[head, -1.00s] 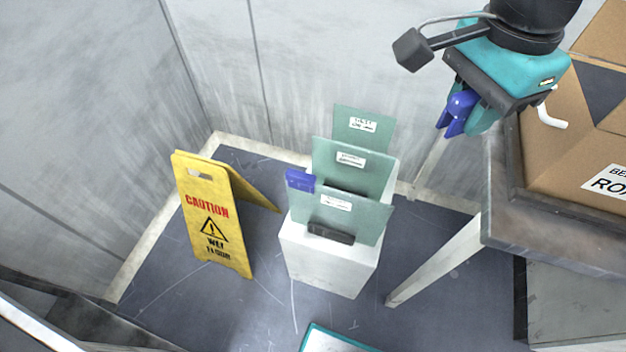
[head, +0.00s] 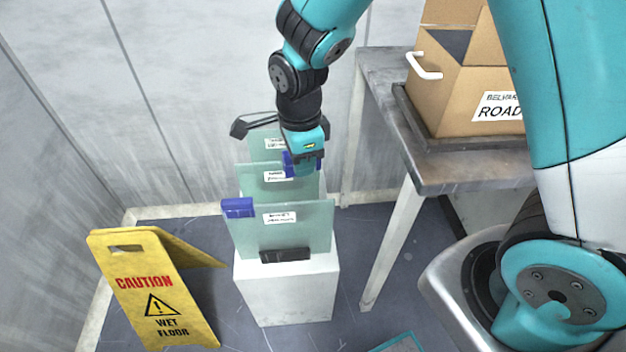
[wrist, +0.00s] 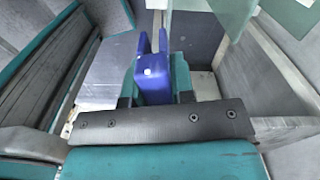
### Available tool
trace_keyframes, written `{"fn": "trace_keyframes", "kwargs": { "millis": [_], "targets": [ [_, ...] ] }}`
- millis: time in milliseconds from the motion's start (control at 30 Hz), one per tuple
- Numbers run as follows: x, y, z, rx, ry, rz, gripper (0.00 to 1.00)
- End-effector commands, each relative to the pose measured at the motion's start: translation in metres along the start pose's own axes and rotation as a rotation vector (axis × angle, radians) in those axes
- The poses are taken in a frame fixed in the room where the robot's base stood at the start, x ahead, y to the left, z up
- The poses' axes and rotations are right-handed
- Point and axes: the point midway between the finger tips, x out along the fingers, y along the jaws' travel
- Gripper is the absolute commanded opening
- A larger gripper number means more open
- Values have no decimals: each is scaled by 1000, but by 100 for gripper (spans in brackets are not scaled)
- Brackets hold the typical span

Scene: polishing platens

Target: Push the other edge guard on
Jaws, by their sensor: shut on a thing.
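Three greenish glass plates stand upright one behind another on a white block: the front plate (head: 308,230), the middle plate (head: 255,186) and the back plate (head: 258,154). One blue edge guard (head: 238,208) sits on the front plate's top left corner. My gripper (head: 304,170) is shut on the other blue edge guard (head: 288,165), near the middle plate's top right corner; I cannot tell whether they touch. In the wrist view the held guard (wrist: 153,78) sits between the teal fingers, its slot pointing away from my gripper.
The white block (head: 287,294) has a black holder (head: 285,255) at the front plate's foot. A yellow wet-floor sign (head: 150,285) stands at the left. A table (head: 455,170) with a cardboard box (head: 460,105) is at the right. A wall is close behind the plates.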

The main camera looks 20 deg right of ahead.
Motion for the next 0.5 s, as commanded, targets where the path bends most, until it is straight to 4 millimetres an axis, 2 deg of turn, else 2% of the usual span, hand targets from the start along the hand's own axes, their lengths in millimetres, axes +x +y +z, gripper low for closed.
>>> {"fn": "trace_keyframes", "kwargs": {
  "millis": [33,133,267,500],
  "targets": [
    [20,-3,-12,68,2,5,0],
    [38,-7,-26,165,1,2,0],
    [48,-8,-34,221,-1,-1,0],
    [61,-8,-34,224,-1,-1,0]
  ]
}}
